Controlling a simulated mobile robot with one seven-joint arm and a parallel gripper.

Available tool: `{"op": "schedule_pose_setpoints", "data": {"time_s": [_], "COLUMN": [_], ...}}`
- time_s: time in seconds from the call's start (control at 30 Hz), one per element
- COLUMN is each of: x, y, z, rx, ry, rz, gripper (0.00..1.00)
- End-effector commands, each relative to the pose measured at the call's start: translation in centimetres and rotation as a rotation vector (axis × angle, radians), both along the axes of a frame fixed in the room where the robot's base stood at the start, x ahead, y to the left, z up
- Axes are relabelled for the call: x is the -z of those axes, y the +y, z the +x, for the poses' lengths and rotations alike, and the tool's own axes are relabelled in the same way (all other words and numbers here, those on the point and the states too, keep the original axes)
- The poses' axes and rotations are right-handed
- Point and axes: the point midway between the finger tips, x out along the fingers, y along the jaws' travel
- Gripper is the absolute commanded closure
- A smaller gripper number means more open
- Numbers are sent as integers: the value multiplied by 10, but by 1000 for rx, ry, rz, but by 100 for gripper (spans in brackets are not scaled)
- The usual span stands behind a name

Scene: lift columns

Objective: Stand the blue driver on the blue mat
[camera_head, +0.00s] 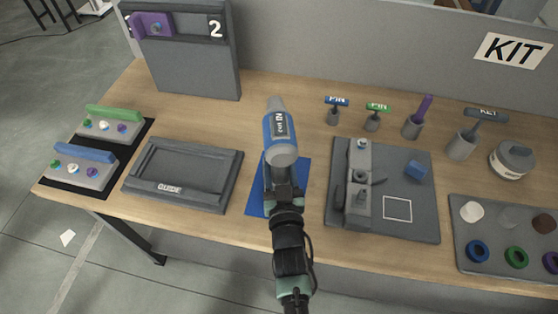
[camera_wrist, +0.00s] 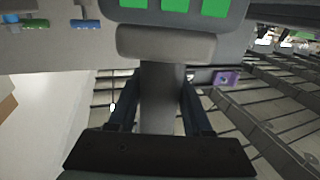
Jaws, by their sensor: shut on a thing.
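The blue driver (camera_head: 280,138) is blue and grey with a dark label and a grey nose that points away from me. My gripper (camera_head: 284,182) is shut on it from the near side. In the wrist view, my gripper's fingers (camera_wrist: 160,100) lie on both sides of a grey upright part of the driver (camera_wrist: 160,85). The blue mat (camera_head: 257,196) lies on the table, behind the gripper and driver in the head view and partly hidden by them. The driver looks held above the table; its lower end is hidden.
Several cups with PIN and KEY tools (camera_head: 486,115) stand behind. A parts tray (camera_head: 480,230) is at the right. A grey panel (camera_head: 300,45) closes the back.

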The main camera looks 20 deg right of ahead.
Motion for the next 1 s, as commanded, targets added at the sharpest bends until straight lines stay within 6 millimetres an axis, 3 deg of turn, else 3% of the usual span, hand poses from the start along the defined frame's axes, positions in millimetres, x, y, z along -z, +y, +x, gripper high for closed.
{"op": "schedule_pose_setpoints", "data": {"time_s": [1.0], "x": [2], "y": [0], "z": [1], "rx": [-1], "ry": [-11], "rz": [-3], "gripper": [100]}}
